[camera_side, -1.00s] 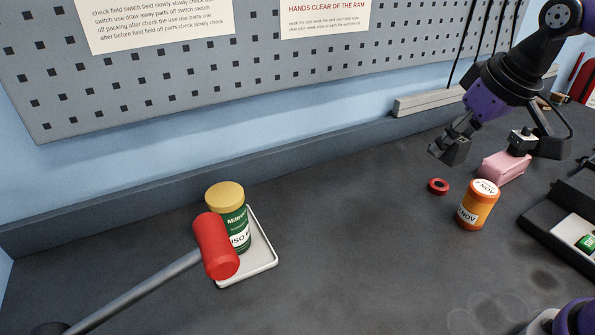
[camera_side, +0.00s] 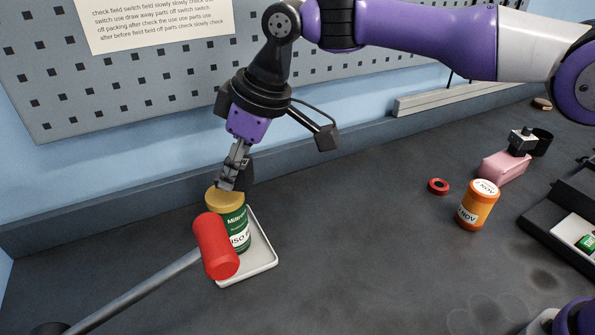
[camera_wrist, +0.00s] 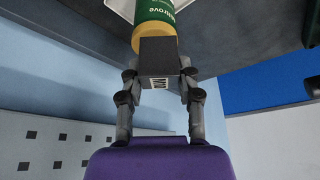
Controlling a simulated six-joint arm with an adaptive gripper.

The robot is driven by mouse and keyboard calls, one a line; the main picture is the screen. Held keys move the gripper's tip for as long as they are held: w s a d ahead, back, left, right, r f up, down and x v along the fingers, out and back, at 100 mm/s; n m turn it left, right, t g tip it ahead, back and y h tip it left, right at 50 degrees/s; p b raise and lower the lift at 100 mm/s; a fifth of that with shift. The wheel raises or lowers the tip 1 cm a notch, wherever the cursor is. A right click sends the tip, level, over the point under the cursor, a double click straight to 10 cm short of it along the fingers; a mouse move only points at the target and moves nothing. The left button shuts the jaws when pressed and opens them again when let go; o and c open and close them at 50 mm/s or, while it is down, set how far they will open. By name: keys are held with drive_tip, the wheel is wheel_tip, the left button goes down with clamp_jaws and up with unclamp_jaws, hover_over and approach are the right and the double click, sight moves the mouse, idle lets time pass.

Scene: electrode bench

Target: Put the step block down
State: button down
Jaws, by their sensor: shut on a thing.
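The step block (camera_wrist: 158,55) is a dark grey block with a small white label on its lower part in the wrist view. My gripper (camera_wrist: 158,75) is shut on it, one finger on each side. In the side view my gripper (camera_side: 231,178) points down at the yellow lid of a green jar (camera_side: 232,225). The block is hard to make out there among the dark fingers. In the wrist view the block overlaps the jar's yellow lid (camera_wrist: 154,29). I cannot tell whether block and lid touch.
The jar stands on a white tray (camera_side: 262,262); a red-headed mallet (camera_side: 216,247) lies in front. At right are a red ring (camera_side: 438,186), an orange bottle (camera_side: 478,206) and a pink block (camera_side: 503,168). The bench middle (camera_side: 350,240) is clear.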

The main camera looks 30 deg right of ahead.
sight(189, 305)
drive_tip(key=s+a+f+n+g, duration=0.1)
drive_tip(key=s+a+f, duration=0.2)
drive_tip(key=a, duration=0.2)
drive_tip(key=s+a+f+n, duration=0.2)
drive_tip(key=a+f, duration=0.1)
drive_tip(key=a, duration=0.2)
drive_tip(key=shift+y, duration=0.4)
drive_tip(key=f, duration=0.6)
drive_tip(key=s+f, duration=0.1)
drive_tip(key=f, duration=0.1)
drive_tip(key=shift+a+f, duration=0.25)
drive_tip(key=shift+f, duration=0.15)
drive_tip(key=shift+f, duration=0.15)
drive_tip(key=c, duration=0.5)
unclamp_jaws()
